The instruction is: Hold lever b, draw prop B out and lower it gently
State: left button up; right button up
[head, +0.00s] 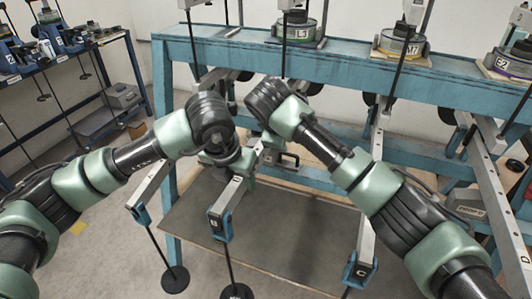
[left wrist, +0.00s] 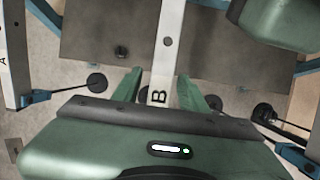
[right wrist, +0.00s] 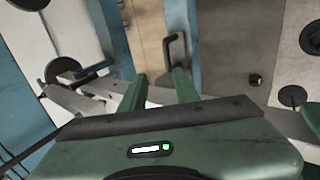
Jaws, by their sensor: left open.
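Lever b (head: 225,205) is a pale bar with a blue end marked B. It also shows in the left wrist view (left wrist: 167,45), where it passes between the two fingers of my left gripper (left wrist: 160,80). These fingers are open on both sides of the bar, with gaps showing. My right gripper (right wrist: 160,80) is open, its fingers apart, beside the frame behind lever b. A dark U-shaped handle (right wrist: 174,50) lies just beyond its fingertips; it shows in the head view too (head: 289,160). I cannot tell whether this is prop B; no label shows.
Lever A (head: 150,188) is left of lever b, and lever C (head: 362,262) is to the right. Rods with black discs (head: 175,279) hang from the lever ends. The blue frame beam (head: 350,75) carries weights. A grey mat (head: 280,235) lies below. A shelf stands at left.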

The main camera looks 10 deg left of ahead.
aim_at(290, 155)
jog(key=x, duration=0.6)
jog(key=s+x, duration=0.1)
jog(key=x, duration=0.3)
jog(key=shift+s+d+f, duration=0.1)
jog(key=shift+d+f, duration=0.05)
jog(key=shift+f, duration=0.4)
pick_arm(q)
jog(key=shift+s+r, duration=0.1)
jog(key=shift+s, duration=0.05)
pick_arm(e)
jog(key=shift+d, duration=0.1)
pick_arm(q)
grip_shut()
pick_arm(e)
jog(key=shift+f, duration=0.1)
pick_arm(q)
jog(key=shift+r, duration=0.1)
